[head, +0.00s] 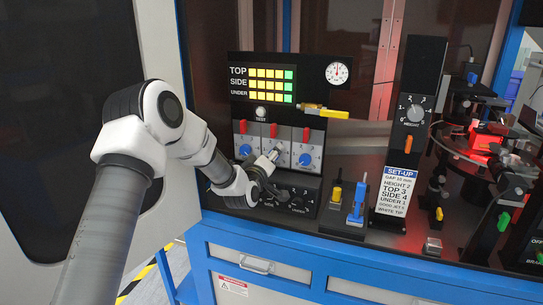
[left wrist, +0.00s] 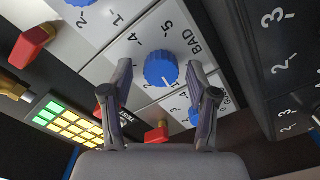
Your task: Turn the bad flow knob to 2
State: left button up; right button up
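The bad flow knob is a blue dial on a white plate marked BAD, seen in the left wrist view (left wrist: 159,68). Its scale numbers ring it, and a pale pointer mark shows on its lower edge. I cannot read its exact setting. In the head view the middle knob is partly hidden by my left gripper (head: 271,157). In the left wrist view my left gripper (left wrist: 157,85) is open, with one finger on each side of the knob. I cannot tell whether the fingers touch it. My right gripper is not in view.
Neighbouring blue knobs (head: 245,150) (head: 305,159) flank the middle one closely, with red levers (head: 274,131) above. A yellow-handled valve (head: 325,112) juts out at the upper right. A set-up card (head: 397,190) stands below the height dial (head: 415,112).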

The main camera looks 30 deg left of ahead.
pick_arm(q)
jog(key=shift+s, duration=0.1)
jog(key=c, duration=0.6)
grip_shut()
jog(key=shift+m, duration=0.3)
jog(key=m+b, duration=0.1)
jog(key=m, duration=0.4)
jog(key=shift+r, duration=0.15)
jog(key=m, duration=0.5)
jog(key=shift+d, duration=0.15)
jog(key=shift+r, duration=0.1)
